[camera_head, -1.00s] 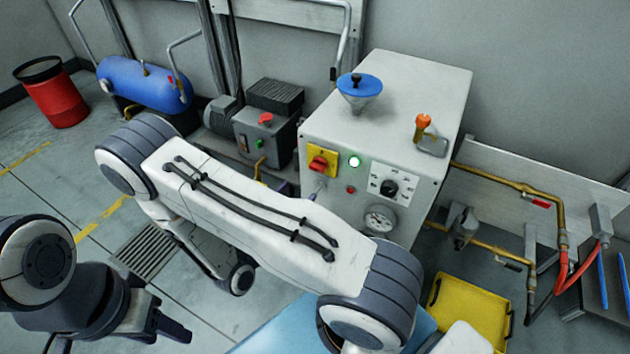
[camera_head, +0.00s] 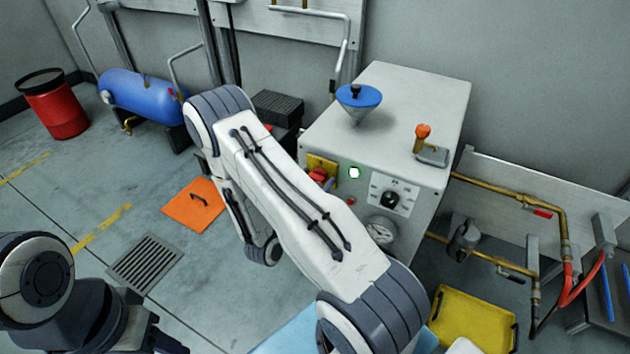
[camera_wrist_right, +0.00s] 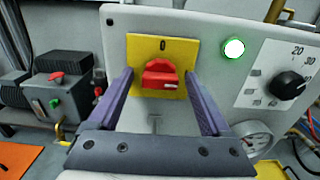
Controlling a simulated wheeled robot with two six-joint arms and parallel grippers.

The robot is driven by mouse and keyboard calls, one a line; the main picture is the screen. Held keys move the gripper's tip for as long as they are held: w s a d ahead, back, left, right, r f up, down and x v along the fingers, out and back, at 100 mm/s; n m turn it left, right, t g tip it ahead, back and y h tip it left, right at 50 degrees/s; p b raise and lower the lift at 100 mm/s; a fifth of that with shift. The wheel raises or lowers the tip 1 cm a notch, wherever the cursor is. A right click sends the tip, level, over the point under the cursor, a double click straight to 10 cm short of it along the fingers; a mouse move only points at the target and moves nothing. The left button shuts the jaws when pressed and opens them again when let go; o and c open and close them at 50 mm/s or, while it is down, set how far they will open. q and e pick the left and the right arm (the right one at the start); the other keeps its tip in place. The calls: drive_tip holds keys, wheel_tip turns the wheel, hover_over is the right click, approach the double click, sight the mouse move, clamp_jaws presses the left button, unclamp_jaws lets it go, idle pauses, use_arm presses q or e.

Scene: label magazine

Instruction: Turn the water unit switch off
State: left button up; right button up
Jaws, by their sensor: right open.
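The water unit switch is a red rotary knob (camera_wrist_right: 160,76) on a yellow plate (camera_wrist_right: 140,48) with a 0 at its top. In the head view the knob (camera_head: 318,175) is partly covered by my right arm. Its grip bar lies roughly level in the wrist view. My right gripper (camera_wrist_right: 157,74) is open, its two purple fingers on either side of the knob from below; contact cannot be told. A green lamp (camera_wrist_right: 233,49) beside the plate is lit. My left gripper (camera_head: 165,344) is at the bottom left of the head view, mostly cut off.
The white unit (camera_head: 408,95) carries a blue funnel (camera_head: 358,97), an orange-handled valve (camera_head: 423,135), a black dial (camera_head: 392,197) and a gauge (camera_head: 381,231). Brass pipes (camera_head: 500,183) run to its right. A yellow tray (camera_head: 470,315) and orange panel (camera_head: 190,207) lie on the floor.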

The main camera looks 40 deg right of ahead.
clamp_jaws()
